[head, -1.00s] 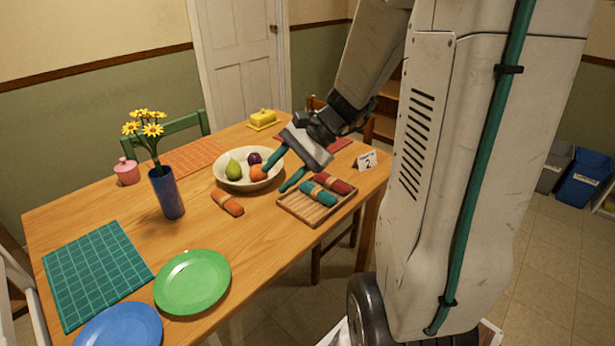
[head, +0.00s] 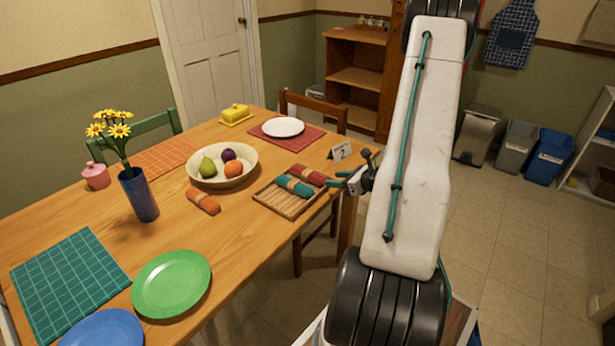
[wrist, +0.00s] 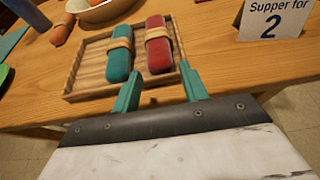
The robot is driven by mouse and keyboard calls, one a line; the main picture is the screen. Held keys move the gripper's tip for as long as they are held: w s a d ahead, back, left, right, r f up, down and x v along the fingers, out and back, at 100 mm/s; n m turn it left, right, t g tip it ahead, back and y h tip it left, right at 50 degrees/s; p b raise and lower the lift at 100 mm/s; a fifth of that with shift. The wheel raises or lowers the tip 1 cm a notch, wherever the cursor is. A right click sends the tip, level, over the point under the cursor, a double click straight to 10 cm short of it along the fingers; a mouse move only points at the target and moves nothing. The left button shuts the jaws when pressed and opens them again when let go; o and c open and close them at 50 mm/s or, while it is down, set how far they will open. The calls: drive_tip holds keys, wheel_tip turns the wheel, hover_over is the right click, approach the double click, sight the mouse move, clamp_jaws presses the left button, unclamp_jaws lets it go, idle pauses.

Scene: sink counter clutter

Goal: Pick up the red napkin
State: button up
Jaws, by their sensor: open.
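The red napkin (head: 308,175) is rolled, with a tan band around its middle. It lies in a wooden tray (head: 286,208) on the table, beside a teal rolled napkin (head: 294,186). In the wrist view the red napkin (wrist: 158,44) lies on the right and the teal napkin (wrist: 119,54) on the left. My gripper (head: 340,180) is open and empty at the tray's near right side. In the wrist view its two teal fingers (wrist: 160,84) point at the tray, and the right fingertip appears close to the red napkin's near end.
An orange napkin (head: 203,200) lies loose on the table, left of the tray. A fruit bowl (head: 222,179) stands behind it. A "Supper for 2" card (head: 341,151) stands right of the tray. A white plate (head: 283,127) is farther back.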

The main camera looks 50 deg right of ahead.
sight(324, 179)
drive_tip(key=x, duration=0.5)
drive_tip(key=shift+s+a+f, duration=0.1)
drive_tip(key=c, duration=0.6)
drive_tip(key=shift+c, duration=0.2)
wheel_tip(324, 179, up, 4)
drive_tip(key=shift+f, duration=0.2)
drive_tip(key=s+a+r, duration=0.1)
drive_tip(key=s+a, duration=0.1)
drive_tip(key=s, duration=1.4)
drive_tip(key=shift+a+r, duration=0.2)
drive_tip(key=shift+a, duration=0.15)
